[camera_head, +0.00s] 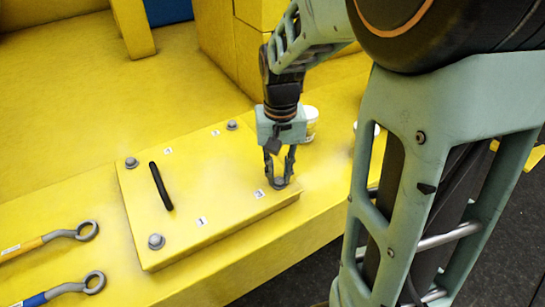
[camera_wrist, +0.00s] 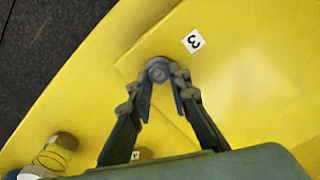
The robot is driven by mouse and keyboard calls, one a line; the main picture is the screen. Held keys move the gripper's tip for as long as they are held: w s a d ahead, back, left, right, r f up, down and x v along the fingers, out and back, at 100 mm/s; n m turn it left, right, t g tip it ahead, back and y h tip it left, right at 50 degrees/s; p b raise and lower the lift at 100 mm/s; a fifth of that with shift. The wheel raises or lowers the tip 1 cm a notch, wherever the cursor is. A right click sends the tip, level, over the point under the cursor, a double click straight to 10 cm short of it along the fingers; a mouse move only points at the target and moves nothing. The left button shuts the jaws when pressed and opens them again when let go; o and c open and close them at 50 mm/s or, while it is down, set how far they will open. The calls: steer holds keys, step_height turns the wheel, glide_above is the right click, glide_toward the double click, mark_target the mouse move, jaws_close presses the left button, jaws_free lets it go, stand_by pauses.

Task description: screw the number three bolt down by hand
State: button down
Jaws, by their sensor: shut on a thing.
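The number three bolt (camera_wrist: 158,70) is a grey bolt at one corner of the yellow cover plate (camera_head: 215,185). The label "3" (camera_wrist: 193,40) lies beside it in the wrist view. My gripper (camera_head: 280,180) points down over this corner, its two fingers closed around the bolt head. In the wrist view the fingertips (camera_wrist: 163,78) meet the head from two sides. The bolt's shank is hidden, so I cannot tell how deep it sits. Other grey bolts stand at the front left corner (camera_head: 156,241), back left corner (camera_head: 131,162) and back right corner (camera_head: 232,125).
A black handle (camera_head: 161,187) rises from the plate's left part. Two ring-ended wrenches, one orange-handled (camera_head: 85,231) and one blue-handled (camera_head: 92,284), lie at the left. A white container (camera_head: 310,118) stands behind my gripper. Yellow structure rises at the back.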

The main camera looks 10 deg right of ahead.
mark_target(279, 178)
steer(key=shift+w+r, duration=0.15)
steer(key=shift+r, duration=0.05)
stand_by(0.4)
steer(key=c, duration=1.8)
jaws_free()
steer(key=shift+f, duration=0.1)
step_height(279, 178, up, 12)
